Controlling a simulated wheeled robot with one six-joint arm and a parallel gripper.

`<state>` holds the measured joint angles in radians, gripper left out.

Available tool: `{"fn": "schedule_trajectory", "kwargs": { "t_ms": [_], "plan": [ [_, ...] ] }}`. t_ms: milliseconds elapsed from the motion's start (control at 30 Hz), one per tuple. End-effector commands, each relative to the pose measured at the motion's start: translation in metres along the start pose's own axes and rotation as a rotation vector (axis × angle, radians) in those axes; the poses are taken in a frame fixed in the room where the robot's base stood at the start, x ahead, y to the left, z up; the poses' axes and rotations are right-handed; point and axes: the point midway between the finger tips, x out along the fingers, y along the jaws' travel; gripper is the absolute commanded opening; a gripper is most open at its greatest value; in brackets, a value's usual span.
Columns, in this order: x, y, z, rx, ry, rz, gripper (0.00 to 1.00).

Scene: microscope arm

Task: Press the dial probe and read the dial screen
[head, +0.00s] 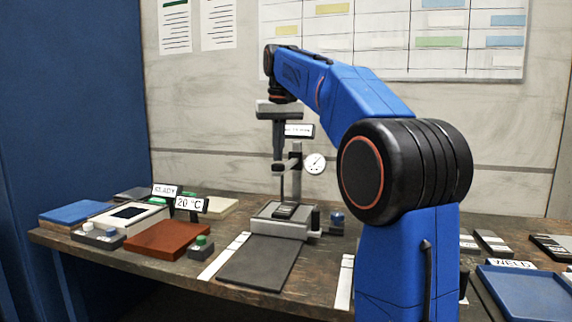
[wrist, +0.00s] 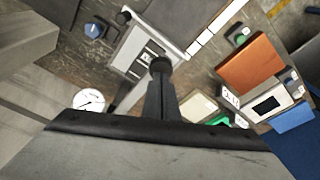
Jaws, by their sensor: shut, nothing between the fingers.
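The dial gauge (head: 315,163) has a round white face with a dark needle, mounted on a grey upright stand. It also shows in the wrist view (wrist: 89,101) at the left. Its reading is too small to make out. A small white screen (head: 299,130) stands above the dial, partly covered by my gripper, its text unreadable. My gripper (head: 278,160) is shut and empty, pointing down over the stand. In the wrist view its fingertips (wrist: 160,66) hide part of what lies below, so the probe tip and any contact cannot be told. The stand's grey base (head: 270,228) carries a dark labelled block (head: 284,211).
A dark mat (head: 258,265) lies in front of the base. A brown pad (head: 168,239), a "20 °C" display (head: 190,204) and a white device (head: 105,222) stand at left. A blue knob (head: 337,218) is right of the base. A blue tray (head: 525,292) is far right.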

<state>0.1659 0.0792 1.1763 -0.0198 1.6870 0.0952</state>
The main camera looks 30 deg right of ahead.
Motion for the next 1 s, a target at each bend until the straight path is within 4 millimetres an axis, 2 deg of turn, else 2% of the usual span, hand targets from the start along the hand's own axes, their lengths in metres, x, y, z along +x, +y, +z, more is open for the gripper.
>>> {"fn": "schedule_trajectory", "kwargs": {
  "t_ms": [1000],
  "plan": [
    [0.04, 0.0, 0.008, 0.0, 0.0, 0.0, 0.0]
  ]
}}
